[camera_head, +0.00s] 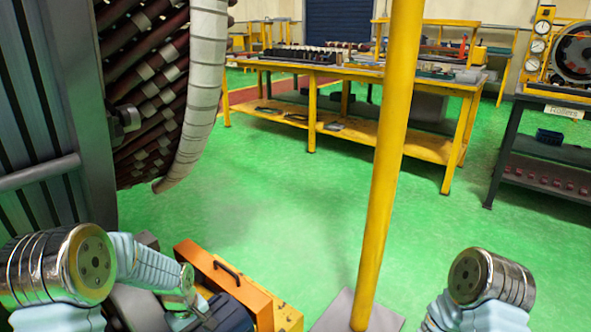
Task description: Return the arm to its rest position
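My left arm (150,263) comes in at the lower left, with a metal joint and a light blue sleeve. It bends down toward an orange case and the bottom edge; no gripper fingers can be made out there. My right arm (487,282) shows only a metal joint and a bit of light blue sleeve at the lower right. Its gripper is out of the picture. The large stator (160,85) stands at the upper left, with dark red, white-banded windings and a pale wrapped ring.
A yellow post (385,170) rises from a grey base plate right of centre. An orange case (225,285) with a black handle lies low beside my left arm. Yellow workbenches (350,72) stand behind; a dark bench (545,150) stands at the right. Green floor between is clear.

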